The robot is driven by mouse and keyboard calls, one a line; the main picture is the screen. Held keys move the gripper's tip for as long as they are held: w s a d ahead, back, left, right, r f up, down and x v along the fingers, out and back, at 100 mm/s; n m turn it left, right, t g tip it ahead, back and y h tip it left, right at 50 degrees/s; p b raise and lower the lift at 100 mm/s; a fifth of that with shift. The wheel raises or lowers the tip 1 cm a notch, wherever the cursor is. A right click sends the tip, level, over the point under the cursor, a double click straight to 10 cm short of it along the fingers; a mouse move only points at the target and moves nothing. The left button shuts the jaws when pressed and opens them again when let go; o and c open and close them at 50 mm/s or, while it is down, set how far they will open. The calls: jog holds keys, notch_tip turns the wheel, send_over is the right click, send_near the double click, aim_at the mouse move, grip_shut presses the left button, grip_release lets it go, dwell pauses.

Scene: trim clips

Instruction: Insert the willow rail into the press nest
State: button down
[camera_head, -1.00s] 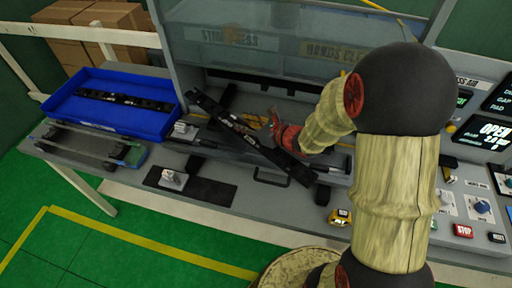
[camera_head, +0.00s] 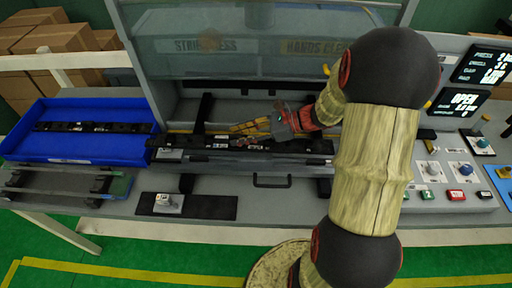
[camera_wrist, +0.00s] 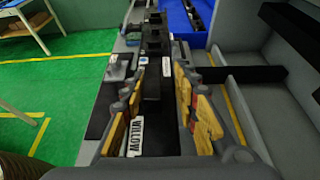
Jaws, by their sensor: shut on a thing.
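The willow rail (camera_head: 240,143) is a long black bar with small fittings. It lies level across the front of the press opening in the head view. A white WILLOW label (camera_wrist: 133,136) shows near its close end in the wrist view. My gripper (camera_head: 284,124) is shut on the rail right of its middle; its yellow-padded fingers (camera_wrist: 157,95) stand either side of it in the wrist view. The press nest (camera_head: 265,158) appears as the grey bed along the press front, partly hidden by the rail. I cannot tell whether the rail touches it.
A blue tray (camera_head: 75,153) at the left holds another black rail (camera_head: 85,127). A grey rack (camera_head: 60,184) stands before it. A dark mat with a small metal block (camera_head: 167,203) lies in front. The clear press guard (camera_head: 265,40) is above the opening; the control panel (camera_head: 458,175) is right.

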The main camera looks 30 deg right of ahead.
jog(key=d+f+b, duration=0.1)
jog(key=d+f, duration=0.5)
jog(key=shift+w+d+f+b, duration=0.15)
jog(key=shift+d+b, duration=0.05)
jog(key=shift+b, duration=0.2)
jog(key=f, duration=0.1)
jog(key=f+b, duration=0.1)
jog(key=f, duration=0.1)
jog(key=shift+d+f, duration=0.2)
jog(key=shift+d, duration=0.05)
jog(key=shift+a+f, duration=0.1)
jog(key=shift+f, duration=0.05)
jog(key=c, duration=1.3)
grip_release()
jog(key=shift+s+a+f, duration=0.1)
jog(key=shift+s+f, duration=0.1)
jog(key=shift+c, duration=0.2)
jog(key=shift+w+r, duration=0.1)
